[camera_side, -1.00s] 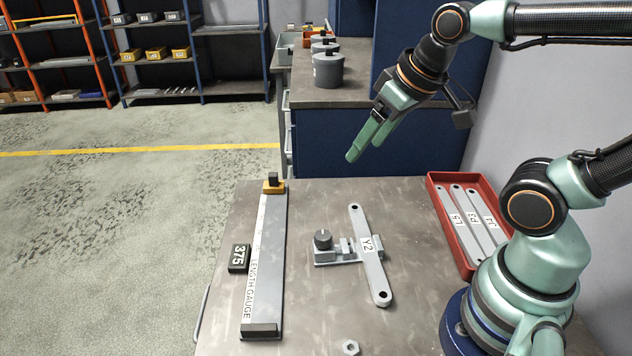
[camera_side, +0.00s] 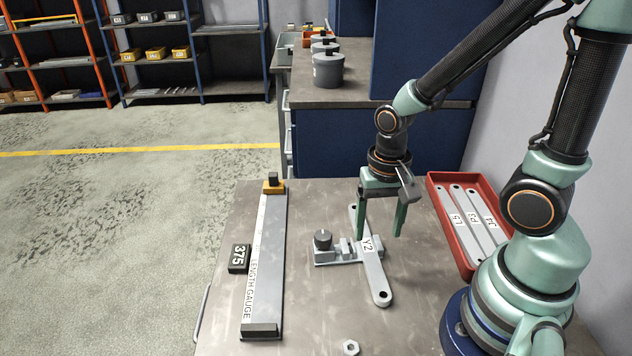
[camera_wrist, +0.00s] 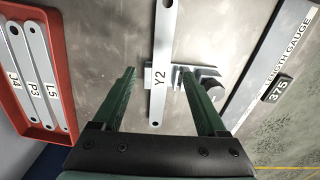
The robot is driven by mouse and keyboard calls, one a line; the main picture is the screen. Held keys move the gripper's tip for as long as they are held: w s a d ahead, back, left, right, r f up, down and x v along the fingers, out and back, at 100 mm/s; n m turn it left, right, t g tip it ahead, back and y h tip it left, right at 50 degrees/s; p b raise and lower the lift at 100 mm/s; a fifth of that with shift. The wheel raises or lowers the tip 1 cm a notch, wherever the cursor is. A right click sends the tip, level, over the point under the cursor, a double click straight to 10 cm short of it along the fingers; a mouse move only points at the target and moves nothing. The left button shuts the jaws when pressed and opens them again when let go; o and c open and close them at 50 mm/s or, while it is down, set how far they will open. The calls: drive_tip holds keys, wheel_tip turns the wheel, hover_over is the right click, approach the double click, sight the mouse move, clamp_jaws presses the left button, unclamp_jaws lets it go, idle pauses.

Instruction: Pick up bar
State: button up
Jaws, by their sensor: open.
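The grey bar labelled Y2 (camera_side: 374,270) lies across a small grey fixture with a dark knob (camera_side: 323,240) on the table. In the wrist view the bar (camera_wrist: 159,95) runs between my two fingers. My gripper (camera_side: 380,236) is open and points down over the upper part of the bar in the side view. One finger appears on each side of the bar, and neither is closed on it. The left finger hides part of the bar's upper half in the side view. I cannot tell the exact height of the fingertips above the bar.
A red tray (camera_side: 449,222) holds bars L5, P3 and J4 at the right. A length gauge (camera_side: 265,262) with a black 375 block (camera_side: 239,258) lies at the left. A nut (camera_side: 350,347) sits near the front. The table between gauge and fixture is clear.

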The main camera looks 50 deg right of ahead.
sight(372, 260)
drive_tip(key=shift+a+f, duration=0.2)
drive_tip(key=shift+f, duration=3.55)
drive_tip(key=shift+c, duration=0.3)
clamp_jaws()
